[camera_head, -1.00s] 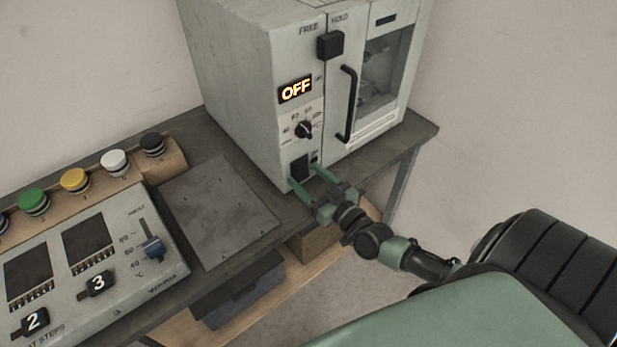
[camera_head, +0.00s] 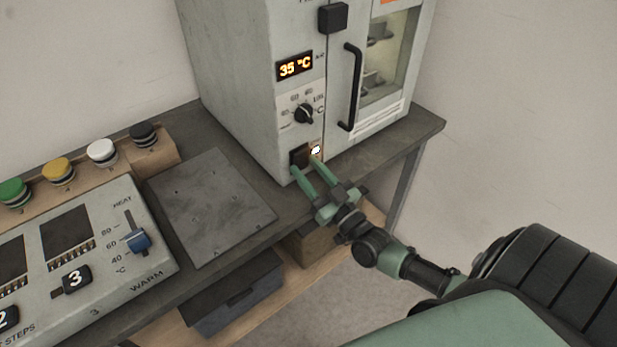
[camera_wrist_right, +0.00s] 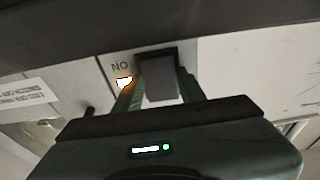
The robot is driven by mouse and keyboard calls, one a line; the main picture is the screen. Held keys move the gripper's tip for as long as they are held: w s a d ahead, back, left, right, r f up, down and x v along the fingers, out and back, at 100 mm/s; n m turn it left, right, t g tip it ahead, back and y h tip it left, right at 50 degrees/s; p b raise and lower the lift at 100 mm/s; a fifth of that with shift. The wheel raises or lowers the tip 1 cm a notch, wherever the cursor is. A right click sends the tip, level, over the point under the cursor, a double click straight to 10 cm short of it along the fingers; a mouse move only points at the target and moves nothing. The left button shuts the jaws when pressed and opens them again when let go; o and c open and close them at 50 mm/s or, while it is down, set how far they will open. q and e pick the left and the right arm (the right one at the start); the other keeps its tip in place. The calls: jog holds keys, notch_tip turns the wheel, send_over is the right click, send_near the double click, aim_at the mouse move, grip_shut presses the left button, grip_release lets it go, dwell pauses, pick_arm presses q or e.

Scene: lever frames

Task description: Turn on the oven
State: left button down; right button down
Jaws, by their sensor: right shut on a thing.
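The oven (camera_head: 245,90) is a pale grey box on the bench. Its display (camera_head: 295,66) glows "35 °C". A black dial (camera_head: 304,113) sits below the display. The dark power switch (camera_head: 299,156) is low on the front panel, with a lit lamp (camera_head: 315,150) beside it. My right gripper (camera_head: 306,165) is shut on this switch, its green fingers at the switch's sides. In the right wrist view the switch (camera_wrist_right: 159,80) shows between the fingers, with the glowing lamp (camera_wrist_right: 124,82) close by. My left gripper is not in view.
The oven door with its black handle (camera_head: 349,87) is closed, and the chamber behind the glass is lit. A flat grey plate (camera_head: 210,210) lies on the bench left of my gripper.

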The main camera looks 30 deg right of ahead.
jog(key=c, duration=0.8)
grip_release()
jog(key=shift+c, duration=0.2)
jog(key=v, duration=0.7)
jog(key=shift+s+b, duration=0.4)
jog(key=shift+s, duration=0.05)
